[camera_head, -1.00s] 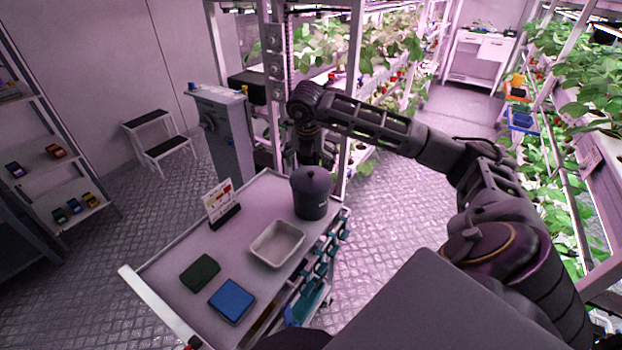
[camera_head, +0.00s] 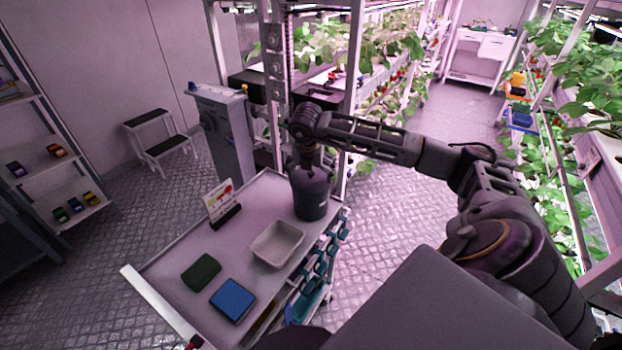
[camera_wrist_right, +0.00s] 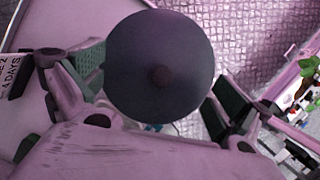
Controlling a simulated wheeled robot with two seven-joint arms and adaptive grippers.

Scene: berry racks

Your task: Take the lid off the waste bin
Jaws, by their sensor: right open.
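The dark waste bin (camera_head: 311,204) stands upright at the far right corner of the cart top. Its rounded lid (camera_head: 318,178) is on it, partly hidden by my right gripper in the head view. My right gripper (camera_head: 309,166) points down just above the lid. Its fingers (camera_wrist_right: 162,92) are spread wide on either side of the lid, and nothing is held. My left gripper is not in view.
The cart top (camera_head: 170,250) also holds a pale tray (camera_head: 262,257), a sign on a dark stand (camera_head: 220,205), a dark green pad (camera_head: 201,271) and a blue pad (camera_head: 233,300). A rack post (camera_head: 350,95) rises close behind the bin. A step stool (camera_head: 160,145) stands on the floor.

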